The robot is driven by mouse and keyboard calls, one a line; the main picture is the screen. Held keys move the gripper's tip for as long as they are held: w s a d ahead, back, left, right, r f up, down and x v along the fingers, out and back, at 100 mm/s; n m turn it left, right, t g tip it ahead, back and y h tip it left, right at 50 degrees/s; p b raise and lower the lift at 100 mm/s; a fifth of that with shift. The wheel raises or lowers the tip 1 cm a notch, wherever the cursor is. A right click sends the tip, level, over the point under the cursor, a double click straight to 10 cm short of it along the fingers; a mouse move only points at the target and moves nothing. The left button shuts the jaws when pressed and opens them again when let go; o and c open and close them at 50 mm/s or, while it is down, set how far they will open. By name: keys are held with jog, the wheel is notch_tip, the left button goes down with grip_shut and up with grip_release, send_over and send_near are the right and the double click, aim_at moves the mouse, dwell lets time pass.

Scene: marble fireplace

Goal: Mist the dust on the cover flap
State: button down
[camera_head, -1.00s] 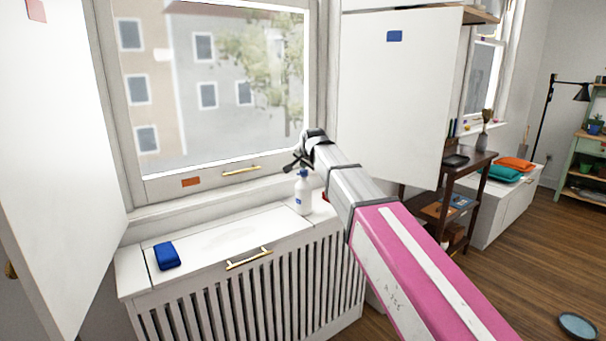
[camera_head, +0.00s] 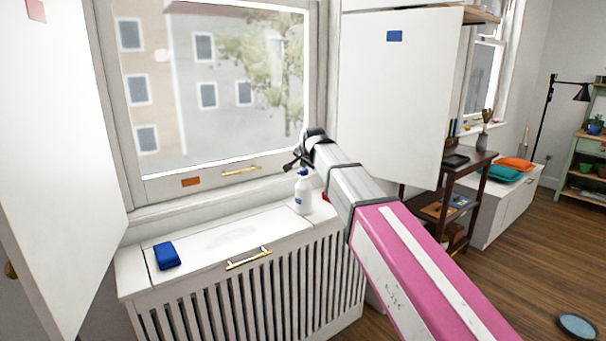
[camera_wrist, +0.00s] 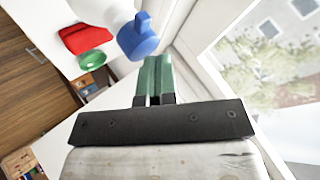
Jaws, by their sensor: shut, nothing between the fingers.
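The white spray bottle with a blue head (camera_head: 303,192) stands upright at the right end of the white radiator cover. Its blue head (camera_wrist: 138,37) shows near the top of the wrist view. The cover flap (camera_head: 195,250) is the white top panel with a brass handle; a faint grey dust smudge (camera_head: 230,238) lies on it. My gripper (camera_head: 292,163) is above the bottle, near its head, and apart from it as far as I can tell. Its green fingers (camera_wrist: 154,68) are shut together with nothing between them.
A folded blue cloth (camera_head: 167,255) lies on the cover's left end. A red item (camera_wrist: 87,38) shows beside the blue head in the wrist view. The window (camera_head: 210,90) rises behind the cover. White panels stand left (camera_head: 55,170) and right (camera_head: 398,110).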

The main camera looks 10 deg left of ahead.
aim_at(305, 169)
jog(key=shift+r, duration=3)
